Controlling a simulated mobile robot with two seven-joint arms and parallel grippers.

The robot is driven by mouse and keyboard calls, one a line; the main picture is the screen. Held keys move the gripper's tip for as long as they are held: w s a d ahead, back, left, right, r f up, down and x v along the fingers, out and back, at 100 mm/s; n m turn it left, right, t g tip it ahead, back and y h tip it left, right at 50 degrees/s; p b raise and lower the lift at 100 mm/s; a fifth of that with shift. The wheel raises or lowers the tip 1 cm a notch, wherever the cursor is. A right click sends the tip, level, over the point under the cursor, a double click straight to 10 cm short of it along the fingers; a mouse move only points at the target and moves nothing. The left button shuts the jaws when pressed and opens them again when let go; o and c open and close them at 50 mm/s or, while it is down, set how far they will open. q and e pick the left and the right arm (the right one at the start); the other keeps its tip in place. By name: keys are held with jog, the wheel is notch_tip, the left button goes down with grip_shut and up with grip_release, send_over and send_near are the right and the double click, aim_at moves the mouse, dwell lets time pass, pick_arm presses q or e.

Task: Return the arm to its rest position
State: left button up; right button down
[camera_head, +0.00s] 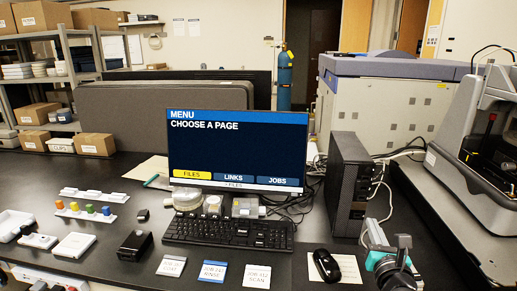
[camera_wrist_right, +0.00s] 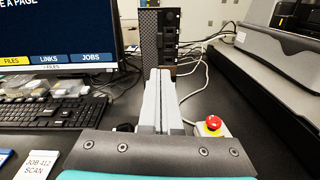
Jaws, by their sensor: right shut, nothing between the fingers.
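My right gripper (camera_head: 370,229) is at the lower right of the head view, above the black bench, between the mouse and the instrument. In the right wrist view its two grey fingers (camera_wrist_right: 160,100) lie together, shut, with nothing between them. They point towards the black computer tower (camera_head: 348,185), which also stands ahead of them in the wrist view (camera_wrist_right: 160,35). My left gripper is not in the head view.
A monitor (camera_head: 237,140) shows a menu with FILES highlighted. The keyboard (camera_head: 229,233) and mouse (camera_head: 326,265) lie left of my gripper. A red stop button (camera_wrist_right: 212,124) is close to the right of the fingers. The profiler (camera_head: 490,135) stands at right.

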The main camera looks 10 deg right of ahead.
jog(key=s+a+f+m+g, duration=0.4)
jog(key=s+f+m, duration=0.25)
jog(key=m, duration=0.25)
jog(key=s+a+f+m+g, duration=0.3)
jog(key=s+f+m, duration=0.2)
jog(key=s+m, duration=0.4)
jog(key=s+a+f+m+g+y, duration=0.2)
jog(key=s+a+m+g, duration=0.1)
jog(key=s+a+m, duration=0.4)
jog(key=s+a+f+m+g+y, duration=0.1)
jog(key=s+a+m+g+y, duration=0.2)
jog(key=s+m, duration=0.35)
jog(key=s+f+n+g+b, duration=0.1)
jog(key=s+f+b, duration=0.15)
jog(key=f, duration=1.15)
jog(key=s+f+n+g+b, duration=0.1)
jog(key=f+b, duration=0.3)
jog(key=f, duration=1.1)
jog(key=s+d+f+b, duration=0.1)
jog(key=s+f+b, duration=0.1)
jog(key=s+f, duration=0.5)
jog(key=s+d+f+g+b, duration=0.1)
jog(key=s+f+b, duration=0.1)
jog(key=s+f, duration=0.6)
notch_tip(320, 180, down, 3)
jog(key=shift+s+d+f+b, duration=0.15)
jog(key=shift+d+b, duration=0.2)
jog(key=shift+b, duration=0.05)
